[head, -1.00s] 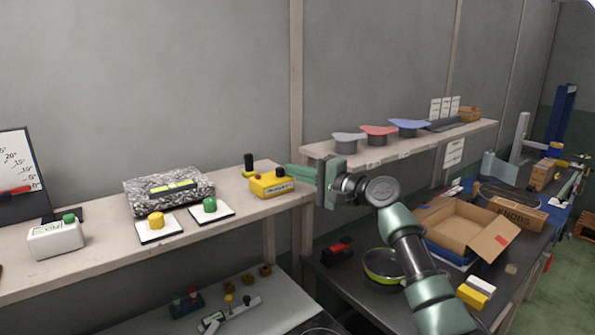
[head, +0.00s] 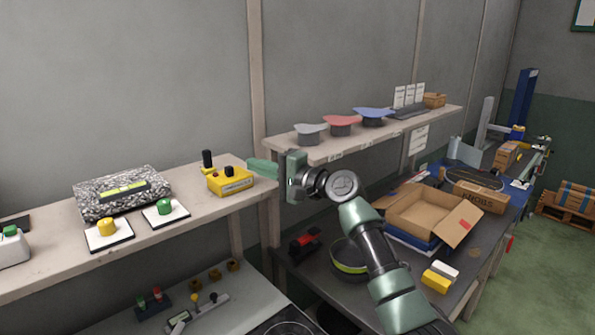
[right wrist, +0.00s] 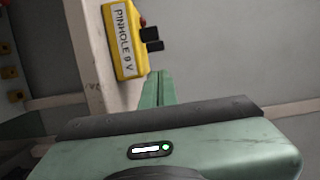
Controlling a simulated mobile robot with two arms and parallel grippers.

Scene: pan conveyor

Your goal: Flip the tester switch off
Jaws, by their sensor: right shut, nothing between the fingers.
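The tester is a yellow box (head: 232,184) on the right end of the upper shelf in the head view. In the right wrist view the same yellow box (right wrist: 121,42) carries a white label reading "PINHOLE 9 V". Black parts (right wrist: 151,35) stick out of its side, with a bit of red near them. Which of them is the switch, and its position, I cannot tell. My right gripper (head: 252,166) is shut and empty, its fingers pointing left, just right of the tester and seemingly apart from it. My left gripper is not in view.
A yellow button (head: 106,226) and a green button (head: 164,207) on white plates, and a speckled block (head: 121,192), share the shelf to the left. An open cardboard box (head: 428,216) and a pan (head: 348,258) are on the lower bench at right.

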